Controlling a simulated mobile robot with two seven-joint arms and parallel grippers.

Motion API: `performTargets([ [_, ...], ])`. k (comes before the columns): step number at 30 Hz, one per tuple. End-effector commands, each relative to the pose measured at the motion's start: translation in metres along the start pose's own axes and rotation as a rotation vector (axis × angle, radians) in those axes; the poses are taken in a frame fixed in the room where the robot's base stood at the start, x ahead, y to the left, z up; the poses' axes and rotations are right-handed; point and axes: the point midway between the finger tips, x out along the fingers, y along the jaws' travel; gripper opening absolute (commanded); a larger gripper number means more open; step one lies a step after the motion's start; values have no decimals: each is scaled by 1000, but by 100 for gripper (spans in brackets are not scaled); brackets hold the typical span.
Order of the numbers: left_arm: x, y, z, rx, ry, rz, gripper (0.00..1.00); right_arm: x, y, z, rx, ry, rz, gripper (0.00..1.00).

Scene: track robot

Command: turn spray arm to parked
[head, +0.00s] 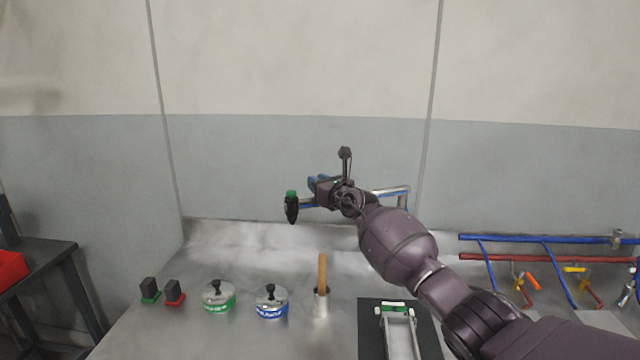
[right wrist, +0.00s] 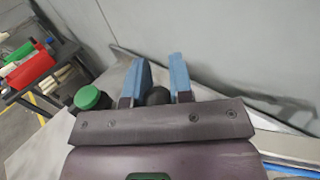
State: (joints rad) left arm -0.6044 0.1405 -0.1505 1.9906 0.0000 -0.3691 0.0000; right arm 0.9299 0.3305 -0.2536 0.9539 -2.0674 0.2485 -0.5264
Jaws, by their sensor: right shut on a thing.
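The spray arm (head: 393,190) is a metal pipe with a blue stripe, running left to right above the back of the metal bench. Its right end bends down; a black nozzle with a green top (head: 291,207) hangs at its left end. The green top also shows in the right wrist view (right wrist: 88,97). My right gripper (head: 318,182) is shut on the spray arm near the nozzle. In the right wrist view its blue fingers (right wrist: 161,78) stand on either side of a dark round part. My gripper hides the middle of the pipe. My left gripper is out of view.
On the bench stand a green-based block (head: 150,290), a red-based block (head: 174,293), two lidded pots (head: 218,297) (head: 271,302) and a wooden handle (head: 322,272) in a metal holder. Blue and red pipes (head: 545,240) with valves are at right. A wall closes the back.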

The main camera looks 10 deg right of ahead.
Motion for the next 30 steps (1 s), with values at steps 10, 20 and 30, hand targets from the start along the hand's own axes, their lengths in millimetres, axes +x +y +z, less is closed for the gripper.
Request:
performTargets([
  [10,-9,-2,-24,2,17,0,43,25,-31,5,-3,-7,-163,0],
  [20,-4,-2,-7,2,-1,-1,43,43,-42,0,-1,-7,-254,0],
  [30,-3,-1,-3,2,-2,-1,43,48,-47,-2,-2,-2,-296,0],
])
